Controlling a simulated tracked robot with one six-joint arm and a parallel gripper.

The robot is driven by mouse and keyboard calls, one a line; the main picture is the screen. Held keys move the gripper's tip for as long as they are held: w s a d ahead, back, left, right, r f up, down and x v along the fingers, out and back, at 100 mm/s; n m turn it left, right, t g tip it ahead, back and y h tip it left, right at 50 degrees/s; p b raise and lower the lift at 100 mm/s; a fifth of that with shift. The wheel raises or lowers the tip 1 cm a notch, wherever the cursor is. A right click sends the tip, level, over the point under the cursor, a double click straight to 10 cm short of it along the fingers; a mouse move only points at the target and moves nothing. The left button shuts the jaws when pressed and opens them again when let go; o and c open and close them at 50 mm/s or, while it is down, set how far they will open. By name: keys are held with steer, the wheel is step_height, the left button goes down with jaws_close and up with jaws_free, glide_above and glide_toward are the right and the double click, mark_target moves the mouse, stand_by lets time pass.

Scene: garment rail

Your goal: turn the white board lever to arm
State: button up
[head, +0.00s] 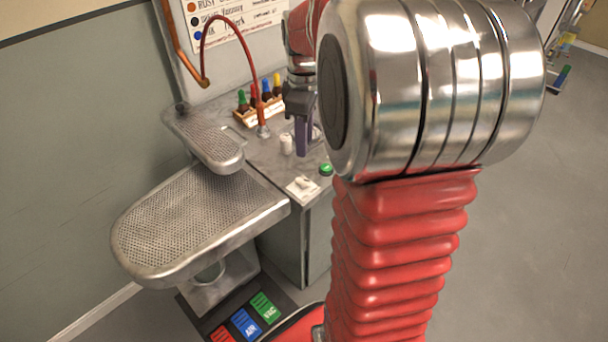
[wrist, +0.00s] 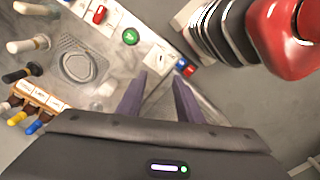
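The white board lever (head: 303,184) sits on a small white plate at the front edge of the grey worktop in the head view. The plate shows in the wrist view (wrist: 159,56), just beyond my fingertips, with a small dark mark on it. Which way the lever points and any lettering are too small to tell. My gripper (head: 303,151) points down over the worktop, behind the lever and apart from it. In the wrist view (wrist: 160,80) its two purple fingers are spread, with nothing between them.
A green button (head: 326,169) is beside the lever plate. A red switch (wrist: 98,15) is farther along the edge. A rack of bottles (head: 262,108), a white knob (head: 286,144) and a red hose (head: 249,58) stand behind. A perforated board (head: 185,225) is at left.

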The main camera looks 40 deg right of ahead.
mark_target(305, 180)
step_height(305, 180, down, 13)
stand_by(0.6)
steer(key=shift+c, duration=0.5)
jaws_close()
